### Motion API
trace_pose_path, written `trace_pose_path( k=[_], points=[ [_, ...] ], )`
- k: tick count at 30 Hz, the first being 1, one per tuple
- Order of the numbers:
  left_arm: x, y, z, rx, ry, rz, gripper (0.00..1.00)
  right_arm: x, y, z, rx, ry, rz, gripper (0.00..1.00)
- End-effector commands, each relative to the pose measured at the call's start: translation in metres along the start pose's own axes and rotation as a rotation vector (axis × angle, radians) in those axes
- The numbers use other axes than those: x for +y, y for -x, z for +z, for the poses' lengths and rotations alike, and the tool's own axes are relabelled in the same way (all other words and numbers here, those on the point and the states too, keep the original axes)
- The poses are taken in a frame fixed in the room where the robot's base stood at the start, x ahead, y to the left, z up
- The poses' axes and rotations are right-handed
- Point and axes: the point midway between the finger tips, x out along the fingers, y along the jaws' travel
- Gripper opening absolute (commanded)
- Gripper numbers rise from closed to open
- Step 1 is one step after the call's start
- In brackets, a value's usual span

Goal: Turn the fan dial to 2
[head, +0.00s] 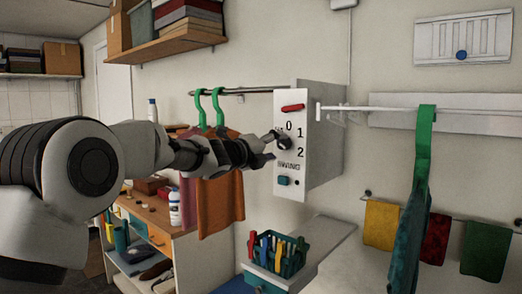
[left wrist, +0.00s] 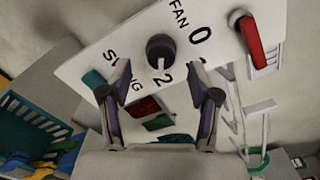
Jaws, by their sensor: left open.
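The fan dial (head: 284,143) is a dark round knob on the white front panel (head: 291,112) of a wall box, with 0, 1 and 2 printed around it. The left wrist view shows the dial (left wrist: 160,48) with a pale mark on its lower edge, roughly toward the 2; its exact setting is unclear. The 1 is hidden there, apparently behind a finger. My left gripper (head: 274,145) is open at the panel, and its fingers (left wrist: 160,76) stand apart on either side of the dial's line. I cannot tell whether they touch it. My right gripper is out of view.
A red switch (head: 293,107) sits above the dial and a teal button (head: 283,180) below it. A rail with green hangers (head: 217,107) and cloths is left of the box. A basket (head: 279,257) of colourful items stands below. A white rod (head: 365,108) extends right.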

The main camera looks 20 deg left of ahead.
Motion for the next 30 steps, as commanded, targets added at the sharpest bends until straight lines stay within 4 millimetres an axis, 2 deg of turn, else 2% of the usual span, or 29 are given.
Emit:
trace_pose_path(
  k=[1,6,10,14,30],
  points=[
    [-0.002,0.015,0.001,-0.001,0.004,0.0,0.62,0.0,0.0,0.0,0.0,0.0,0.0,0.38],
    [-0.002,0.058,0.0,0.0,0.003,-0.002,0.62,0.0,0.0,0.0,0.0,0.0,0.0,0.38],
    [-0.001,0.079,0.0,0.0,0.0,-0.001,0.62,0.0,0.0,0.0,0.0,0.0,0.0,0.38],
    [-0.001,0.086,-0.001,0.001,-0.002,-0.001,0.62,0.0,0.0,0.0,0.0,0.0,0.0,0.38],
    [-0.001,0.085,-0.001,0.001,-0.002,-0.001,0.62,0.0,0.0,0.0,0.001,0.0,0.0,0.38]
  ],
)
